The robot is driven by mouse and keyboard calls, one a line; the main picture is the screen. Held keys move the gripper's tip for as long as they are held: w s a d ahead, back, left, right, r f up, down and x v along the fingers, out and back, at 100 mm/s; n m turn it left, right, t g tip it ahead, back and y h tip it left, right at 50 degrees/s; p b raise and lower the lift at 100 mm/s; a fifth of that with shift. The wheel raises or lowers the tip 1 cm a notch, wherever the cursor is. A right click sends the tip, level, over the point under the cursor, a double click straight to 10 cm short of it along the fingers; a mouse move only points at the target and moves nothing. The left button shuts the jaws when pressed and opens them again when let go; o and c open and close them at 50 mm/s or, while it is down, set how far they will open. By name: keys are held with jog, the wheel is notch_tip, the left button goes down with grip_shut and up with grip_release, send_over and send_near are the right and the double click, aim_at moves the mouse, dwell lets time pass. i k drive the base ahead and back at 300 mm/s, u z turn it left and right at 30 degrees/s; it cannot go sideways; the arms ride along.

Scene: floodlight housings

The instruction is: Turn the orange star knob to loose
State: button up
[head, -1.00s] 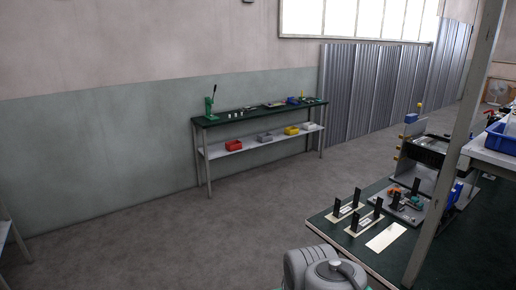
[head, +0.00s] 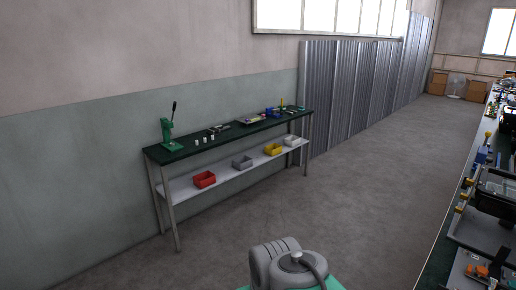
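I cannot make out the orange star knob for certain. A small orange part (head: 482,271) sits low on the green-topped bench (head: 438,262) at the right edge, too small to tell its shape. A dark floodlight housing (head: 497,190) stands on that bench, cut off by the picture's edge, with small yellow knobs near its left side. My gripper is out of view; only a grey, rounded link of my own arm shows at the bottom middle.
A narrow bench (head: 156,153) stands along the left wall, with a green press (head: 167,132) on top and red (head: 204,180), grey and yellow bins on its shelf. Corrugated metal panels (head: 335,95) line the wall behind. The floor (head: 370,190) between the benches is clear.

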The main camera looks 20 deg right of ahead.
aim_at(481, 271)
jog(key=z, duration=0.25)
jog(key=i, duration=1.2)
jog(key=z, duration=1.25)
jog(key=i, duration=0.85)
jog(key=z, duration=1.4)
jog(key=i, duration=0.5)
jog(key=z, duration=0.3)
